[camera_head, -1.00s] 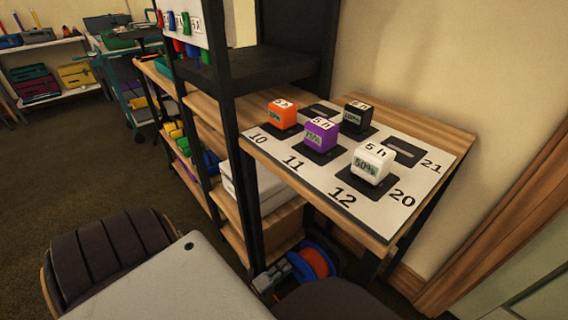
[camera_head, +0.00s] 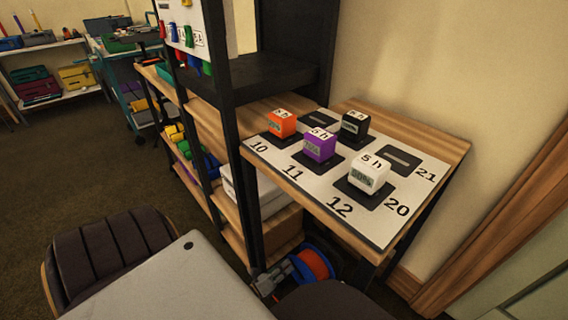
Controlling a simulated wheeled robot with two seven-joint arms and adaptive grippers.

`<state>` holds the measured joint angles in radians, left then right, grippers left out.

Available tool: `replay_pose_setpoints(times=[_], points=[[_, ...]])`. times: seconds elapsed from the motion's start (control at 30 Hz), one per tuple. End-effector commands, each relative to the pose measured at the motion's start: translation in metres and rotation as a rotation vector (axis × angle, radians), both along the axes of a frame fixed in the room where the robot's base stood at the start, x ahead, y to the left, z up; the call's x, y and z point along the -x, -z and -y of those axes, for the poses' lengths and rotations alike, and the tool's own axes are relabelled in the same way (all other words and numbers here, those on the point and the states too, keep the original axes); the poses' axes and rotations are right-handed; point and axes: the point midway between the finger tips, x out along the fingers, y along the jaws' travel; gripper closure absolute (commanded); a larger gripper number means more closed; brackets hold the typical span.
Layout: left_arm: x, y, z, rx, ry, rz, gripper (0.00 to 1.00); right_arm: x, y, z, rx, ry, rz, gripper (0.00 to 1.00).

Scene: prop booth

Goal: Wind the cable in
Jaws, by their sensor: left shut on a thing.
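A cable reel (camera_head: 314,264) with a blue frame and an orange-red drum stands low beneath the front of the wooden shelf unit. My left gripper (camera_head: 283,274), grey and small in the picture, is at the reel's left side and is shut on part of it. The exact part between the fingers is too small and dark to tell. The reel's lower part is hidden behind my own dark arm link. No loose length of cable can be made out. My right gripper is not in view.
Above the reel juts a wooden shelf top (camera_head: 452,148) with a numbered white mat (camera_head: 306,178). On it stand an orange block (camera_head: 282,125), a purple block (camera_head: 319,147), a black block (camera_head: 354,125) and a white block (camera_head: 369,174). A black shelf post (camera_head: 244,190) rises left of the reel.

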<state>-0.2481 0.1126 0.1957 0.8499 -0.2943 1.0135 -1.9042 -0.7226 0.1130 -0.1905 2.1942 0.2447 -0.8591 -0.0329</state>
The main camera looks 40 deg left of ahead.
Motion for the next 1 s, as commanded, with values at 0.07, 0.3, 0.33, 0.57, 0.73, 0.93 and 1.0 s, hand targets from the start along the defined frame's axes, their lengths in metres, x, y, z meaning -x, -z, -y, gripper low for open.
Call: replay_pose_setpoints(times=[0.07, 0.3, 0.33, 0.57, 0.73, 0.93, 1.0], points=[[0.0014, 0.0013, 0.0023, -0.003, 0.003, -0.003, 1.0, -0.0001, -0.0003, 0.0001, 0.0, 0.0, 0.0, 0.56], [0.0015, 0.0016, 0.0027, -0.004, 0.003, -0.003, 1.0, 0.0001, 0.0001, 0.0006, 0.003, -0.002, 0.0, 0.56], [0.0015, 0.0016, 0.0027, -0.003, 0.003, -0.003, 1.0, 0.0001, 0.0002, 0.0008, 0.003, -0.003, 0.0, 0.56], [0.0011, 0.0011, 0.002, -0.003, 0.002, -0.002, 0.56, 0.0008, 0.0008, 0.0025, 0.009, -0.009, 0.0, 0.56], [0.0006, 0.0006, 0.0014, -0.004, 0.001, -0.002, 0.56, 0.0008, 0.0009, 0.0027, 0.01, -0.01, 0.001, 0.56], [0.0012, 0.0004, 0.0009, -0.004, 0.001, -0.002, 0.56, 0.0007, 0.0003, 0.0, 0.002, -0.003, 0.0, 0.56], [0.0029, 0.0005, 0.0007, -0.004, 0.001, -0.002, 0.56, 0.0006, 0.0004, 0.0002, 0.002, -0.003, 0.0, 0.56]])
